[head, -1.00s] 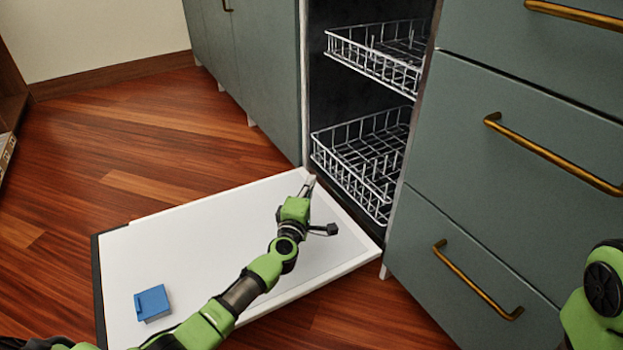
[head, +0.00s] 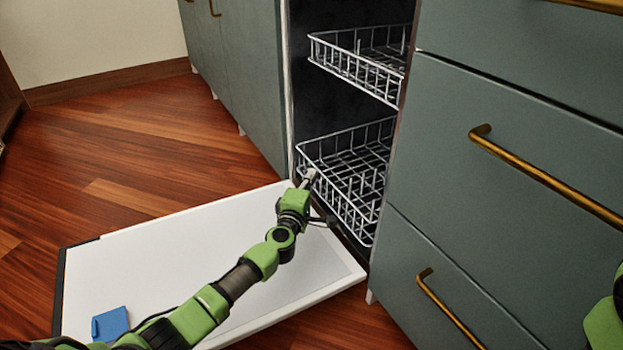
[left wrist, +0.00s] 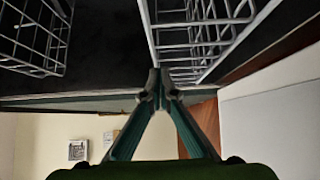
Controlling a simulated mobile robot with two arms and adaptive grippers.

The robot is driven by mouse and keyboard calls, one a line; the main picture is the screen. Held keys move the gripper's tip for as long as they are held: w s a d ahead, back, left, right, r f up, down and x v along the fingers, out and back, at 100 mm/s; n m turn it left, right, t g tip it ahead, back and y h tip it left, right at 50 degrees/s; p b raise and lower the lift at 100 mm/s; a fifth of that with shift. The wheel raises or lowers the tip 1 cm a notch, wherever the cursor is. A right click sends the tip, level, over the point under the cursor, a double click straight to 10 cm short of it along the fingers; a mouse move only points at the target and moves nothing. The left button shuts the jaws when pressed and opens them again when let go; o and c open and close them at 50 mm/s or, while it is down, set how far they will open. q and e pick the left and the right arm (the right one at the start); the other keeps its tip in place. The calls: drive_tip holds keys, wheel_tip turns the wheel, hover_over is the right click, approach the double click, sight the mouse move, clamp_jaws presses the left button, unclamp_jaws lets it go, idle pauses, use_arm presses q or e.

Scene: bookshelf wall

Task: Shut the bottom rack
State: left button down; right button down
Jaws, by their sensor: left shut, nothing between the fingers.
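The bottom rack (head: 352,178) is a white wire basket low in the open dishwasher, its front edge near the cabinet opening. It also shows in the left wrist view (left wrist: 195,38). My left gripper (head: 309,177) is shut and empty, with its tips at the front left corner of the bottom rack. In the left wrist view the closed fingertips (left wrist: 160,80) meet close to the rack's wires; I cannot tell if they touch. The dishwasher door (head: 190,255) lies folded down flat under my left arm. My right gripper is not in view.
The upper rack (head: 365,60) sticks out above the bottom rack. A blue box (head: 110,324) lies on the open door. Green drawers with brass handles (head: 450,308) stand close on the right. Wood floor (head: 120,150) is clear at the left.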

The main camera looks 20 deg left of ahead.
sight(325, 176)
use_arm(q)
drive_tip(key=w+d, duration=0.1)
drive_tip(key=w, duration=0.1)
drive_tip(key=w+d, duration=0.2)
drive_tip(key=shift+d, duration=0.1)
drive_tip(key=shift+r, duration=0.1)
drive_tip(key=shift+d, duration=0.1)
drive_tip(key=shift+p, duration=0.3)
